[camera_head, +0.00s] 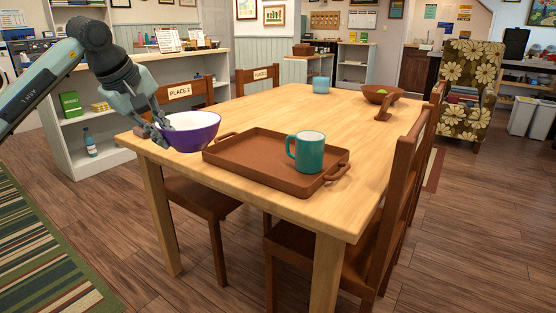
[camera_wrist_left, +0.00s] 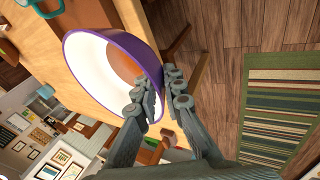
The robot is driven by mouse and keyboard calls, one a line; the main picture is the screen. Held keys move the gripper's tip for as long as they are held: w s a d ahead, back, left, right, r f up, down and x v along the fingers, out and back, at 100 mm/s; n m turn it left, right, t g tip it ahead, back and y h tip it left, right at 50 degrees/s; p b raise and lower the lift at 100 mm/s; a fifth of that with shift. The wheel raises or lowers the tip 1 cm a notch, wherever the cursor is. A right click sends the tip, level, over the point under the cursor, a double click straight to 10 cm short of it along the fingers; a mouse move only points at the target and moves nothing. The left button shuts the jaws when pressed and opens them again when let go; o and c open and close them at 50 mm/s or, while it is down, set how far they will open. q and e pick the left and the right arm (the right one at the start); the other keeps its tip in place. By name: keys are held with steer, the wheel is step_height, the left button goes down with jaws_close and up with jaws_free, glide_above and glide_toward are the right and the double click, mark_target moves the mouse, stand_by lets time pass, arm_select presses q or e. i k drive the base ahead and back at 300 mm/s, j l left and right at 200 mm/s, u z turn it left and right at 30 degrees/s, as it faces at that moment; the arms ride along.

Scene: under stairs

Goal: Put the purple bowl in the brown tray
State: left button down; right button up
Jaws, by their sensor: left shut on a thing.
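The purple bowl (camera_head: 192,136) with a white inside is at the left end of the wooden table, left of the tray. My left gripper (camera_head: 157,132) is shut on its left rim. In the left wrist view the fingers (camera_wrist_left: 160,95) pinch the rim of the bowl (camera_wrist_left: 100,62). The bowl looks upright; I cannot tell whether it touches the table. The brown tray (camera_head: 240,168) lies on the table, with a handle at each end. A teal mug (camera_head: 308,153) stands in its right part; the left part is bare. My right gripper is not in view.
A light blue cup (camera_head: 321,85) and a brown bowl (camera_head: 381,94) with green contents stand at the table's far end. A small brown stand (camera_head: 384,108) is near them. Wooden chairs (camera_head: 404,190) surround the table. The table middle behind the tray is clear.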

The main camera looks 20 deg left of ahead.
mark_target(256, 153)
steer(key=i, duration=0.85)
